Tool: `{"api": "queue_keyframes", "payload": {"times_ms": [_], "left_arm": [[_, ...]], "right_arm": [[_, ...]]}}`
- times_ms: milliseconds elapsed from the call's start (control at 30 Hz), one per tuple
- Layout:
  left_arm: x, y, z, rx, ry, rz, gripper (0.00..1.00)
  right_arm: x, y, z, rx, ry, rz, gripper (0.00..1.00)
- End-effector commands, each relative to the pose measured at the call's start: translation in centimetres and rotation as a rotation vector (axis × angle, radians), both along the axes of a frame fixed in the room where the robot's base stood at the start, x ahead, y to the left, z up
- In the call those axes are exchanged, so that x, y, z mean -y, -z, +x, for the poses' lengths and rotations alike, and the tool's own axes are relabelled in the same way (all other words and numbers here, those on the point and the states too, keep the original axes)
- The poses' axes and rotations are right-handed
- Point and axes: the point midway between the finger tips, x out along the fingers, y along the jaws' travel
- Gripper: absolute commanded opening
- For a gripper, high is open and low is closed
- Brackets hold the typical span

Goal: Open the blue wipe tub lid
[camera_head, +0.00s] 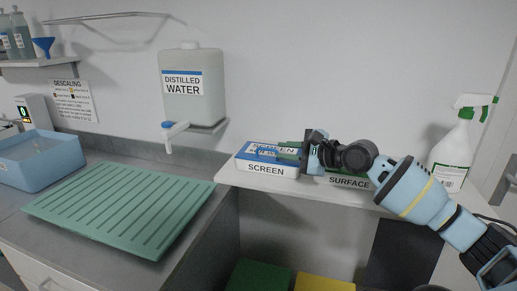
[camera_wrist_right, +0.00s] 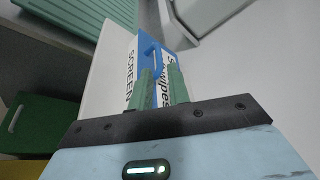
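The blue wipe tub (camera_head: 267,169) is a white box marked SCREEN with a blue lid (camera_head: 256,148). It stands at the left end of the white shelf. The lid lies flat on the tub and looks closed. In the right wrist view the lid has a blue loop (camera_wrist_right: 151,51) just past the fingertips. My right gripper (camera_head: 283,149) reaches in from the right, low over the tub's top. Its two green fingers (camera_wrist_right: 161,72) are apart, with the tub's white wipes label showing between them. I cannot tell whether they touch the lid. My left gripper is not in view.
A second box marked SURFACE (camera_head: 348,182) stands to the right, under my right gripper. A spray bottle (camera_head: 452,157) stands farther right. A green ribbed mat (camera_head: 120,205) and blue basin (camera_head: 40,158) are on the counter.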

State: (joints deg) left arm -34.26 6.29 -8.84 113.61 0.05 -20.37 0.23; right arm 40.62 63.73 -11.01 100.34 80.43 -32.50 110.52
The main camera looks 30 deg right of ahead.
Motion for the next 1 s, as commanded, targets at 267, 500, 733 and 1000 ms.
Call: {"api": "queue_keyframes", "payload": {"times_ms": [267,500,733,1000], "left_arm": [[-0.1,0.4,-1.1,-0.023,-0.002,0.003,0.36],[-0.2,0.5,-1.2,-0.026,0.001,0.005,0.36],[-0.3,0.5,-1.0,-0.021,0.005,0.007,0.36],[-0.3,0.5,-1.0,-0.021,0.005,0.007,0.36]], "right_arm": [[-0.3,0.2,0.9,0.002,0.001,0.0,0.18],[-1.4,0.8,3.7,0.004,0.0,-0.001,0.18],[-2.4,1.5,6.1,0.002,0.0,-0.003,0.18],[-2.8,1.8,7.1,0.001,0.0,-0.005,0.18]]}}
